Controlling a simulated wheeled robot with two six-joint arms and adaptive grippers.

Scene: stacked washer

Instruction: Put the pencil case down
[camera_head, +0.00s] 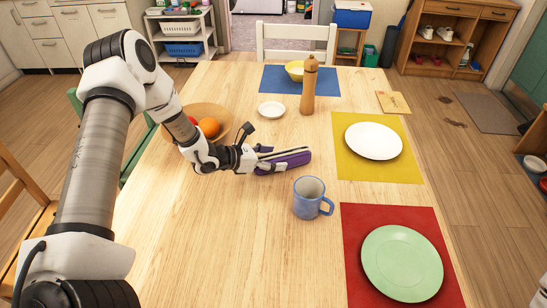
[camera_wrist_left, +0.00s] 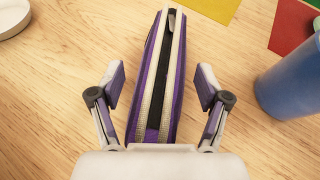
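The purple pencil case (camera_head: 290,161) with a pale zip band and black zip lies on the wooden table, left of the blue mug. It also shows in the left wrist view (camera_wrist_left: 160,75), zip side toward the camera, running away from my gripper. My left gripper (camera_head: 262,159) is at the case's near end, low over the table. In the left wrist view its two fingers (camera_wrist_left: 159,84) stand apart on either side of the case, with a gap on each side. My right gripper is not in view.
The blue mug (camera_head: 308,199) stands close to the right of the case. A fruit bowl (camera_head: 220,113), small white dish (camera_head: 272,109) and pepper mill (camera_head: 309,87) stand behind. Placemats with plates line the right side. The table's near middle (camera_head: 230,250) is clear.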

